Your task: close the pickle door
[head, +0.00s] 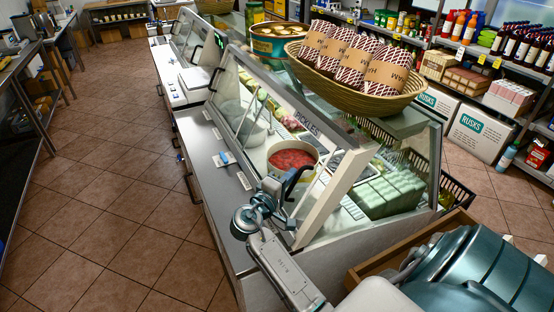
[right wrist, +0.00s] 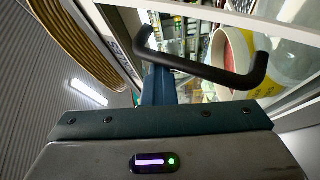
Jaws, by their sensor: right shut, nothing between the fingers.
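The pickle door is a glass panel in a pale frame on the service side of the display case; a "PICKLES" label (head: 307,126) is on the rail above it. Its black bar handle (head: 293,181) also shows large in the right wrist view (right wrist: 205,68). I cannot tell how far the door stands open. My right gripper (head: 272,193) is shut and empty, right at the handle. In the right wrist view its teal finger (right wrist: 158,88) passes behind the left part of the bar; whether it touches is unclear. My left gripper is out of view.
A tub of red food (head: 292,160) and pale green blocks (head: 385,193) are inside the case. A wicker basket of wrapped salami (head: 350,88) and a large tin (head: 277,40) stand on top. A grey ledge (head: 215,165) runs below the doors. Tiled floor (head: 110,190) is clear at left.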

